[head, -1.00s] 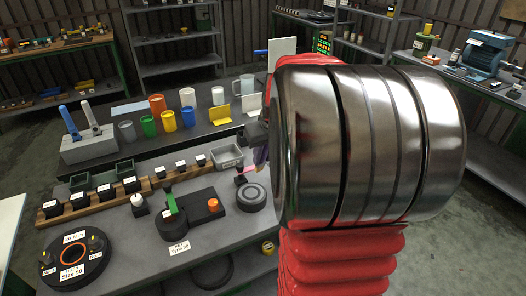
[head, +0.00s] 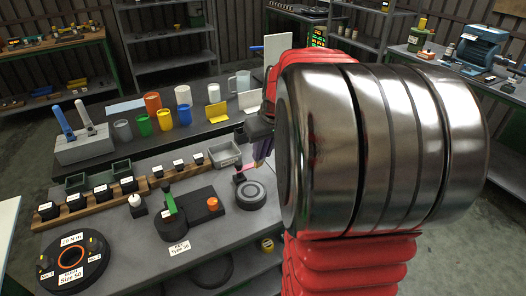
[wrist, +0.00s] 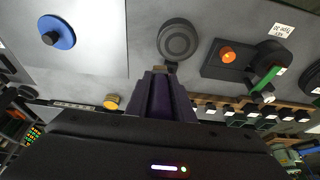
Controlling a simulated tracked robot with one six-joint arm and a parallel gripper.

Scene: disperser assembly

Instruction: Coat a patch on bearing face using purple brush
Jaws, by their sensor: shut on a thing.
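My gripper (wrist: 162,98) is in the wrist view, shut on the purple brush (wrist: 160,84), whose tapered purple body points away from the camera. A small brownish tip shows at its far end. In the head view, my gripper and some purple (head: 262,150) show behind my large metal arm joint, which hides most of them. A round grey part with a ringed face, apparently the bearing (head: 251,195), lies flat on the front bench. It also shows in the wrist view (wrist: 178,40), just beyond the brush tip. I cannot tell whether the tip touches anything.
A small block with a pink top (head: 240,178) stands behind the round part. To its left is a black fixture with an orange knob (head: 212,203) and green lever (head: 170,200). A wooden rack (head: 75,212) and metal tray (head: 226,155) stand behind. Several cups line the rear bench.

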